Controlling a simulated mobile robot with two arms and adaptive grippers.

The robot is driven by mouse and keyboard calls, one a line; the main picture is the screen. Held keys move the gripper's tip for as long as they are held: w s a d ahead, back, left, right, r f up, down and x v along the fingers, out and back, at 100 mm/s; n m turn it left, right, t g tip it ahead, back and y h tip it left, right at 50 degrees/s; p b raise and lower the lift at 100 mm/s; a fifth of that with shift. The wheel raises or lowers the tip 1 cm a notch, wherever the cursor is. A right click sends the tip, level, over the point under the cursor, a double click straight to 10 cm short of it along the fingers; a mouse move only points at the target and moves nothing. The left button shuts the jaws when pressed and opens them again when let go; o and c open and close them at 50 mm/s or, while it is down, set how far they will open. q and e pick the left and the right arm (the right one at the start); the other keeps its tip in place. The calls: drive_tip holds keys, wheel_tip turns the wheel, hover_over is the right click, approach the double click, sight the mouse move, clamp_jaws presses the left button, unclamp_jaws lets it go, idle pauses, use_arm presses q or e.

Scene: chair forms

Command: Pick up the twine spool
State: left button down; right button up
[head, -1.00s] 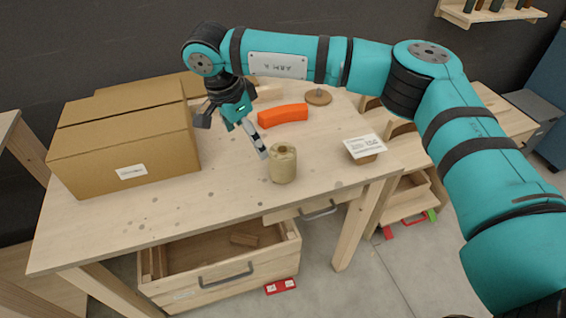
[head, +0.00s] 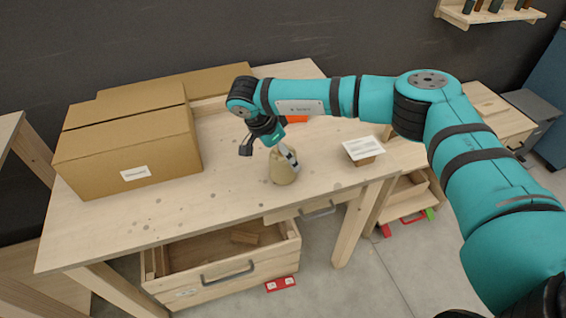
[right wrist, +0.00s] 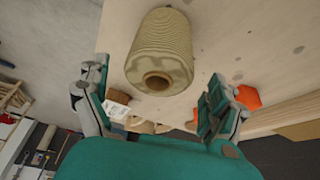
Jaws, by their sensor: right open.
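The twine spool (head: 282,168) is a beige upright roll on the wooden table (head: 120,222), near its front edge. My right gripper (head: 270,156) is right at the spool in the head view, one finger passing in front of its upper part. In the right wrist view the spool (right wrist: 160,50) shows its wound side and the hole in its end. There the two open fingers of the right gripper (right wrist: 158,100) stand apart on either side, with the spool ahead of the gap between them. Contact cannot be told. My left gripper is not in view.
Cardboard boxes (head: 130,155) stand at the table's left. An orange block (head: 297,119) is partly hidden behind my right arm. A small block with a white card (head: 363,148) stands right of the spool. An open drawer (head: 225,265) juts out below the front edge.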

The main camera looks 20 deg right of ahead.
drive_tip(key=x, duration=0.2)
drive_tip(key=p+x, duration=0.1)
drive_tip(key=shift+s+d+f, duration=0.1)
drive_tip(key=shift+s+f, duration=0.05)
drive_tip(key=shift+f, duration=0.25)
drive_tip(key=shift+d+f, duration=0.15)
drive_tip(key=shift+f, duration=0.3)
drive_tip(key=c, duration=1.2)
drive_tip(key=shift+r, duration=0.1)
drive_tip(key=shift+r, duration=0.5)
wheel_tip(320, 180, up, 2)
drive_tip(key=shift+r+b, duration=0.2)
drive_tip(key=shift+b, duration=0.45)
drive_tip(key=s+a+b, duration=0.1)
drive_tip(key=s, duration=0.4)
drive_tip(key=s+a+r+b, duration=0.1)
drive_tip(key=s+a, duration=0.1)
drive_tip(key=s, duration=0.3)
drive_tip(key=s+a, duration=0.1)
drive_tip(key=s, duration=0.4)
drive_tip(key=shift+s+a+r+b, duration=0.1)
drive_tip(key=shift+a+r+b, duration=0.15)
drive_tip(key=shift+b, duration=0.15)
drive_tip(key=shift+c, duration=0.2)
